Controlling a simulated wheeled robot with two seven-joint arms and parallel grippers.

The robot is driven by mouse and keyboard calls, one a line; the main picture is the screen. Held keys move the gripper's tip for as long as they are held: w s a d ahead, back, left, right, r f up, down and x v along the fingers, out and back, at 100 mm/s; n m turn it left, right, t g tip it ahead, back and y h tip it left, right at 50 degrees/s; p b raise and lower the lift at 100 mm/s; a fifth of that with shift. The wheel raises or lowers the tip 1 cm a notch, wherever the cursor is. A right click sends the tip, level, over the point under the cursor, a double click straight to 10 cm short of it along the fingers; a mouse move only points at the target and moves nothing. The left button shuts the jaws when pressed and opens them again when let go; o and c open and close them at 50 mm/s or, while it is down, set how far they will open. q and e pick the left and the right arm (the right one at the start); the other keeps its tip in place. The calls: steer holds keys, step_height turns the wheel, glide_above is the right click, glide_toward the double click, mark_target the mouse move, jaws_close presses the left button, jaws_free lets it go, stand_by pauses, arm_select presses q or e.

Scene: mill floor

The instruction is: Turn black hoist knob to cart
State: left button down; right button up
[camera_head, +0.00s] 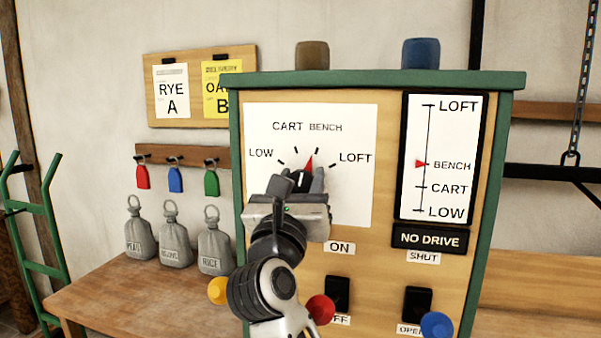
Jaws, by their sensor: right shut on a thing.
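The black hoist knob (301,177) sits on a white dial plate (345,203) marked LOW, CART, BENCH and LOFT. Its red pointer (309,162) leans slightly right of upright, toward BENCH. My right gripper (302,182) is shut on the knob from the front, its fingers at either side. The gripper and wrist hide the knob's lower part and some of the plate. On the black level scale (445,157) at the right, a red marker (421,163) stands at BENCH. My left gripper is not in view.
Below the dial are an ON/OFF switch (337,292) and a SHUT/OPEN switch (417,303). A NO DRIVE sign (430,238) is above the latter. Red (320,310), yellow (217,290) and blue (437,325) round knobs are low down. Grey sacks (170,240) stand on a wooden table (140,295).

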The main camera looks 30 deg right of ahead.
steer(key=n+p, duration=0.1)
steer(key=n+t+p, duration=0.1)
steer(key=shift+r+y+p, duration=0.3)
steer(key=shift+r+y, duration=0.05)
steer(key=shift+y, duration=0.05)
steer(key=shift+n+y+p, duration=0.4)
steer(key=shift+n+p, duration=0.3)
steer(key=shift+p, duration=0.05)
steer(key=shift+f+n+t+y+p, duration=0.1)
steer(key=shift+n+t+y+p, duration=0.2)
steer(key=shift+n+p, duration=0.65)
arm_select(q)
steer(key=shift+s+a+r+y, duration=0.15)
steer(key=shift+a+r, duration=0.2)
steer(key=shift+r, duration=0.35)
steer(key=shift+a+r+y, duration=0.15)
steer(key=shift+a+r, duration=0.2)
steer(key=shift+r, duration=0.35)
arm_select(e)
steer(key=shift+w+a+f+n+t+y, duration=0.15)
steer(key=shift+n+y, duration=0.3)
steer(key=shift+n, duration=0.6)
steer(key=shift+s+d+f+n+t+y, duration=0.1)
steer(key=shift+n+t+y, duration=0.25)
steer(key=shift+n, duration=0.65)
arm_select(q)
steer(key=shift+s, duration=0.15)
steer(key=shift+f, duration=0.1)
